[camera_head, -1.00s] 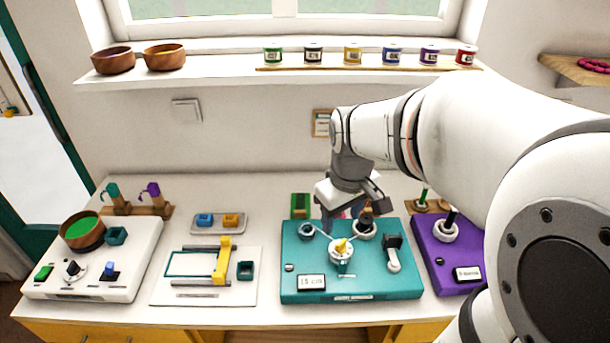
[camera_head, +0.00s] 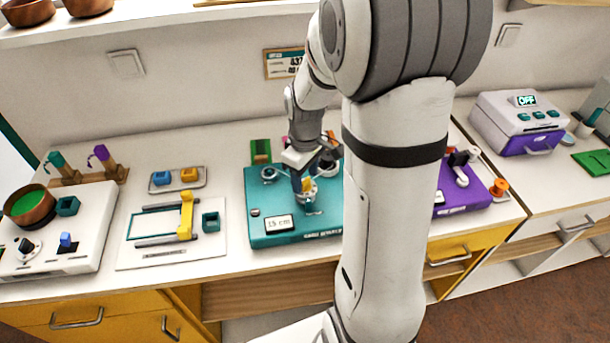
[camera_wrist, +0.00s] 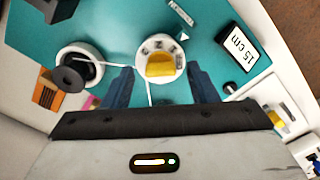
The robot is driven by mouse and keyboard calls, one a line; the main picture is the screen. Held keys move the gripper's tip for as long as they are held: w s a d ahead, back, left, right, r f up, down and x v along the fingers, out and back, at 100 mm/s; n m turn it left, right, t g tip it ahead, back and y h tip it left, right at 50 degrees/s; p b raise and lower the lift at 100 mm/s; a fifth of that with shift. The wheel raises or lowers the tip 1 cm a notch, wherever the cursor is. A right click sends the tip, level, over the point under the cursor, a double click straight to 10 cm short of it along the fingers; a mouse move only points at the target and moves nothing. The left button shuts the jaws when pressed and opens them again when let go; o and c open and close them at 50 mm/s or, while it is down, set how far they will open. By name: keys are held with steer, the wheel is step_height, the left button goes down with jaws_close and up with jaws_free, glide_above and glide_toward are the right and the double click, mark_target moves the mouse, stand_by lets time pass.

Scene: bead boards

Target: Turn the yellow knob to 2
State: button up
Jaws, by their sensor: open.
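The yellow knob (camera_wrist: 160,64) sits on a round white dial with printed marks on the teal board (camera_head: 262,236). In the head view the yellow knob (camera_head: 307,185) shows just in front of my gripper. In the wrist view my gripper (camera_wrist: 162,80) is open, its two dark fingers to the left and right of the knob, with gaps on both sides. A small white triangle mark lies beside the dial on the board. The dial's numbers are too small to read surely.
A black spool in a white ring (camera_wrist: 78,68) stands close to the left finger in the wrist view. A white board with a yellow slider (camera_head: 186,215) is left of the teal board; a purple board (camera_head: 470,190) is right.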

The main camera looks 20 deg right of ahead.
steer(key=shift+f, duration=0.2)
steer(key=shift+c, duration=0.2)
steer(key=c, duration=0.9)
steer(key=shift+c, duration=0.2)
steer(key=shift+m, duration=0.3)
steer(key=m, duration=0.4)
steer(key=shift+b, duration=0.3)
steer(key=shift+m, duration=2)
